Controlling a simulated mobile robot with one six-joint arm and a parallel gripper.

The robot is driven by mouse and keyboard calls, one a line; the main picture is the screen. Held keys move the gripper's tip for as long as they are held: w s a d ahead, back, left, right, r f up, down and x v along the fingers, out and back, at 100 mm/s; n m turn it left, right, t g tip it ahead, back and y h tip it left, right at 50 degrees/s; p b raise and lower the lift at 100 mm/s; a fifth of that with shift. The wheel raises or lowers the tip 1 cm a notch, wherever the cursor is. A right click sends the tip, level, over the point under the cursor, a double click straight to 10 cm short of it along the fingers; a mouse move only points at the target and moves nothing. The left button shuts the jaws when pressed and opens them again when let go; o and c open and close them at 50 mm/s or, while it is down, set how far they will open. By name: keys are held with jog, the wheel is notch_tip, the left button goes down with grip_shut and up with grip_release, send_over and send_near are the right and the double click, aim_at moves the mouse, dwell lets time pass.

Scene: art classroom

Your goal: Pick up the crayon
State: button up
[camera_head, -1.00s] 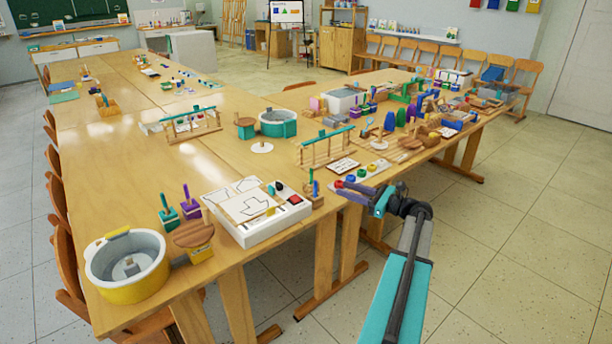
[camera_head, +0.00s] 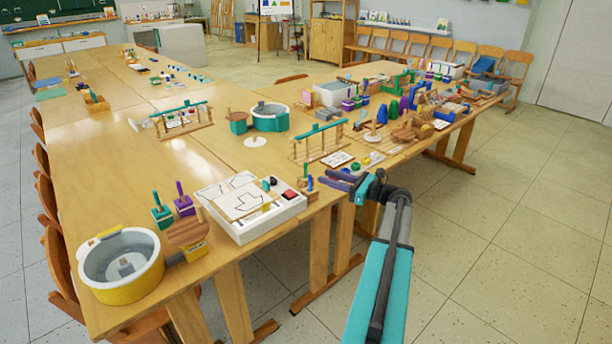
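I cannot single out a crayon; the small items on the table are too small to tell apart. My gripper (camera_head: 338,180) is at the near edge of the long wooden table (camera_head: 110,180), just right of the white box with line drawings (camera_head: 252,212). Its two dark fingers point left and look apart, with nothing visible between them. Small coloured discs (camera_head: 356,166) lie just behind it, and the fingers partly cover that spot.
A yellow-rimmed grey tub (camera_head: 122,268) stands at the near left corner. A teal round tub (camera_head: 270,118) and a wooden rack (camera_head: 320,142) stand farther back. The right table part is crowded with toys. The table's left middle is mostly bare.

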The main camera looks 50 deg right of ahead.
aim_at(305, 170)
jog(key=shift+x, duration=2.4)
jog(key=shift+x, duration=2.6)
grip_shut()
